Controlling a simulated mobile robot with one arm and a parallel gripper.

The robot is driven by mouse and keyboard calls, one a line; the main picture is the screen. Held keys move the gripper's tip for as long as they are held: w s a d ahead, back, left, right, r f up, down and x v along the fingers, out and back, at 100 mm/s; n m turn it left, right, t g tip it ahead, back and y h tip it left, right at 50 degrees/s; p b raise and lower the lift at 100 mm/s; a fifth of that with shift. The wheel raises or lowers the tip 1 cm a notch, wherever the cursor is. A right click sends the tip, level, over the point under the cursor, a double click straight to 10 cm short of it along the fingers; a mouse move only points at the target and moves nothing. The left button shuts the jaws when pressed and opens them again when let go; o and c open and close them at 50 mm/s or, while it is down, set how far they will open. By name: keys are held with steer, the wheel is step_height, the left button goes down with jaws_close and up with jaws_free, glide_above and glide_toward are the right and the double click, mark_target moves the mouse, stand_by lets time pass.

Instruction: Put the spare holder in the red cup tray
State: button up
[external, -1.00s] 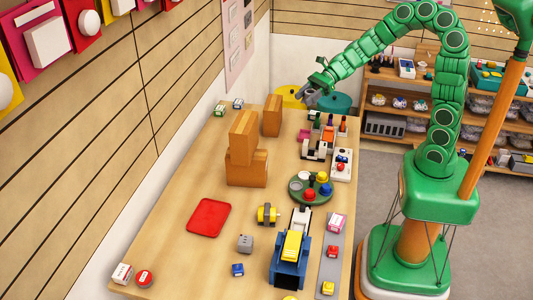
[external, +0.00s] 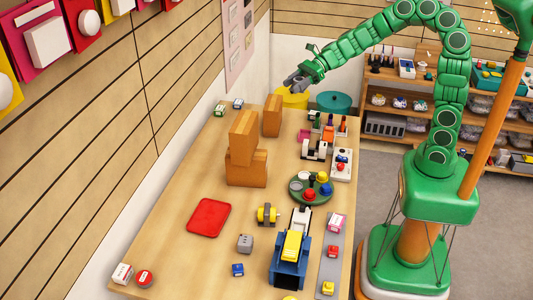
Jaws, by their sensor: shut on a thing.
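My gripper (external: 295,85) is raised above the far end of the table, in front of the yellow round bin. It is shut on a small grey thing, hard to tell apart from the grey fingers at this size. I cannot tell for certain that it is the spare holder. A flat red tray (external: 208,218) lies on the left part of the table and looks empty. My gripper is well beyond it, up and to the right, and apart from it.
Orange-brown blocks (external: 245,150) stand tall between my gripper and the red tray. Bare table surrounds the red tray.

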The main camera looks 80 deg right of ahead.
steer(key=shift+w+a+m+t+h, duration=0.6)
steer(key=shift+w+a+m+h, duration=0.7)
steer(key=shift+w, duration=1.5)
steer(key=shift+w+a+m+t+h, duration=0.65)
steer(key=shift+w+a, duration=1.2)
steer(key=shift+w, duration=1)
steer(key=shift+w+a+m+t+h, duration=0.55)
steer(key=shift+w+a+m+h, duration=0.75)
steer(key=shift+w, duration=1.5)
steer(key=w+a+m+h, duration=0.2)
steer(key=a+m+h, duration=0.35)
steer(key=a, duration=0.65)
steer(key=s+a+m+g+h, duration=0.2)
steer(key=s+a+m+h, duration=0.3)
steer(key=s+a, duration=0.6)
step_height(320, 180, down, 17)
steer(key=shift+n+h, duration=0.3)
steer(key=shift+n, duration=0.1)
steer(key=shift+w+a+f, duration=0.8)
steer(key=shift+w+f, duration=0.85)
steer(key=shift+w, duration=0.45)
steer(key=shift+w+a+f, duration=0.85)
steer(key=shift+w+f, duration=0.75)
steer(key=shift+w, duration=0.45)
steer(key=shift+w+a+f, duration=0.8)
steer(key=shift+w+f, duration=0.85)
steer(key=shift+w, duration=0.45)
